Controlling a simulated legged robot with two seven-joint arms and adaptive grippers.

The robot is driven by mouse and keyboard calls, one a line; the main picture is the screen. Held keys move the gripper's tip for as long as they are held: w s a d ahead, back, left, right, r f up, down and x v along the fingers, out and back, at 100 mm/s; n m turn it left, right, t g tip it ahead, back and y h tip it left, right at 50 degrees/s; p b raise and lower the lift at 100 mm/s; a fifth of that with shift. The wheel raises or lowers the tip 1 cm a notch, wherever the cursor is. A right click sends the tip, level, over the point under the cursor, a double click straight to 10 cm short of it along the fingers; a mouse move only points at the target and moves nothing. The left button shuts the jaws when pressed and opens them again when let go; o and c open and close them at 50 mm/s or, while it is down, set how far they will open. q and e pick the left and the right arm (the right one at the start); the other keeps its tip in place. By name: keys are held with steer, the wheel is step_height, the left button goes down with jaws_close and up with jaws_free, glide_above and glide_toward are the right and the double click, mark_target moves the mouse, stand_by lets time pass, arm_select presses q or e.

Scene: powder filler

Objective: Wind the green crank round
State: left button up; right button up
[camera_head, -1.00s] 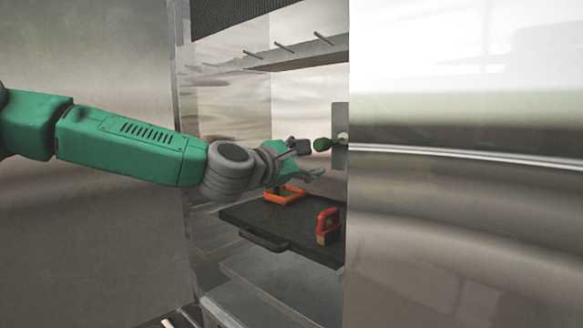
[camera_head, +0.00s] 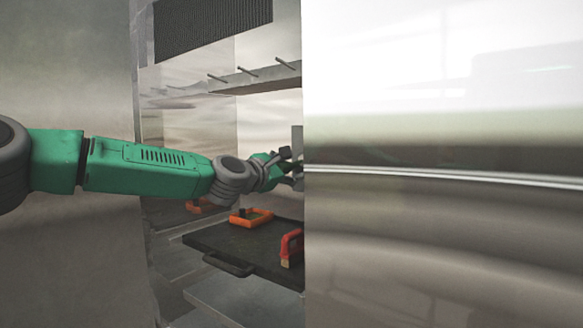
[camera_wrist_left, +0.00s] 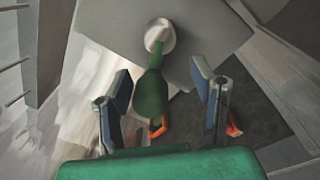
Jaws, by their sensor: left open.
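The green crank (camera_wrist_left: 151,92) shows in the left wrist view, joined to a round silver hub (camera_wrist_left: 160,35) on a grey plate (camera_wrist_left: 205,25). My left gripper (camera_wrist_left: 165,85) is open, with one finger on each side of the crank's green handle. I see gaps between the handle and both fingers. In the head view my left gripper (camera_head: 291,168) reaches into the cabinet at the edge of the steel panel, and the crank is hidden there. My right gripper is not in view.
A black tray (camera_head: 215,240) below the gripper holds an orange frame-like piece (camera_head: 251,218) and a red piece (camera_head: 291,247). A shelf with several pegs (camera_head: 255,78) is above. A large steel panel (camera_head: 440,230) closes off the right side.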

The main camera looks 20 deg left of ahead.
arm_select(q)
steer(key=a, duration=0.3)
steer(key=w+a, duration=0.1)
steer(key=shift+a+f, duration=0.2)
steer(key=shift+f, duration=0.15)
steer(key=d, duration=0.3)
steer(key=shift+d+r, duration=0.15)
steer(key=shift+r, duration=0.05)
steer(key=c, duration=1.1)
steer(key=shift+w+a+f, duration=0.1)
steer(key=shift+a+f, duration=0.1)
steer(key=shift+a, duration=0.35)
steer(key=shift+c, duration=0.3)
steer(key=shift+d, duration=0.1)
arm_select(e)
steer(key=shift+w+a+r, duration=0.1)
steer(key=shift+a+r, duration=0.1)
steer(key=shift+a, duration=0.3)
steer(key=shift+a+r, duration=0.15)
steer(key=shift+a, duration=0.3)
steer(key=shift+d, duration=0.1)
arm_select(q)
steer(key=shift+r+m, duration=0.2)
steer(key=shift+m, duration=0.2)
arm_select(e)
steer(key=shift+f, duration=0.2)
